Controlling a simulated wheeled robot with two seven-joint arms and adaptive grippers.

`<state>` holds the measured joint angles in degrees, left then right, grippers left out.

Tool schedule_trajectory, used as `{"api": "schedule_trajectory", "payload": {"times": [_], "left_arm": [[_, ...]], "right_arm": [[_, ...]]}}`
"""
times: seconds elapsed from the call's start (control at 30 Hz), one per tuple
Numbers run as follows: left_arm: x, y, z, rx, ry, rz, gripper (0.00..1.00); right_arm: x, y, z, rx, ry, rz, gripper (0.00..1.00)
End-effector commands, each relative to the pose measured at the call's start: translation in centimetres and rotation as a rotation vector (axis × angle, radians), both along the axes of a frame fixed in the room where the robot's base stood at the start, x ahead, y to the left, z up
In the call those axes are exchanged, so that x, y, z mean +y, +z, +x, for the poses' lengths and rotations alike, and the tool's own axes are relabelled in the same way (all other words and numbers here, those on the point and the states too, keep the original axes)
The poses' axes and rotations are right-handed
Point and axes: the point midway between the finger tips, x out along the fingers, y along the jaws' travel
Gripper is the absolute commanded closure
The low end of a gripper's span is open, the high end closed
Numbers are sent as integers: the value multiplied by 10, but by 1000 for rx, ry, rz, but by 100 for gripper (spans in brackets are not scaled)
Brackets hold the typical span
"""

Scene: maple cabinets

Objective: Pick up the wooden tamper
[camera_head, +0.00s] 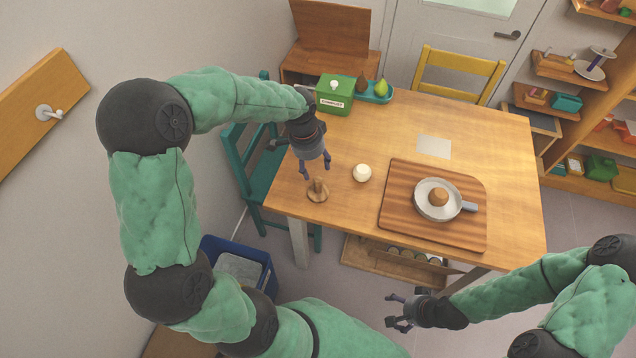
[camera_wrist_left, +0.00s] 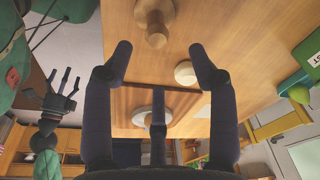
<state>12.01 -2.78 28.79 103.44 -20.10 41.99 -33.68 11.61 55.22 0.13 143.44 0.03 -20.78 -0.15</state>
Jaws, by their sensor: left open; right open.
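The wooden tamper (camera_head: 318,189) stands on the near left part of the wooden table, knob up on a wider round base. It also shows at the top of the left wrist view (camera_wrist_left: 155,22). My left gripper (camera_head: 315,174) is open above the table, just behind the tamper in the head view, with its fingers pointing down. In the left wrist view, its open fingers (camera_wrist_left: 160,50) have nothing between them, and the tamper lies just beyond the tips. My right gripper (camera_head: 391,311) is open and empty, off the table's front edge.
A white ball (camera_head: 362,173) lies right of the tamper. A cutting board (camera_head: 400,207) holds a pan (camera_head: 428,205) with a round brown thing in it. A green box (camera_head: 334,98) and a teal tray (camera_head: 372,98) stand at the back left. A teal chair (camera_head: 243,170) is left of the table.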

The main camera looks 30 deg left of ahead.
Motion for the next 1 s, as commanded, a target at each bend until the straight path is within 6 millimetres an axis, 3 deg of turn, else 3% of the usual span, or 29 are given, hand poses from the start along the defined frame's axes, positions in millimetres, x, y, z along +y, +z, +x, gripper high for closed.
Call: {"api": "schedule_trajectory", "payload": {"times": [0.23,0.47,0.8,1.0], "left_arm": [[-3,-40,4,2,0,-1,42],[-5,-54,6,0,2,-2,42],[-10,-98,8,2,-1,-3,42],[-10,-100,9,-2,1,-3,42]], "right_arm": [[0,-15,0,0,0,0,19],[0,-20,0,0,0,0,19],[0,-43,0,0,0,0,19],[0,-43,0,0,0,0,19]]}}
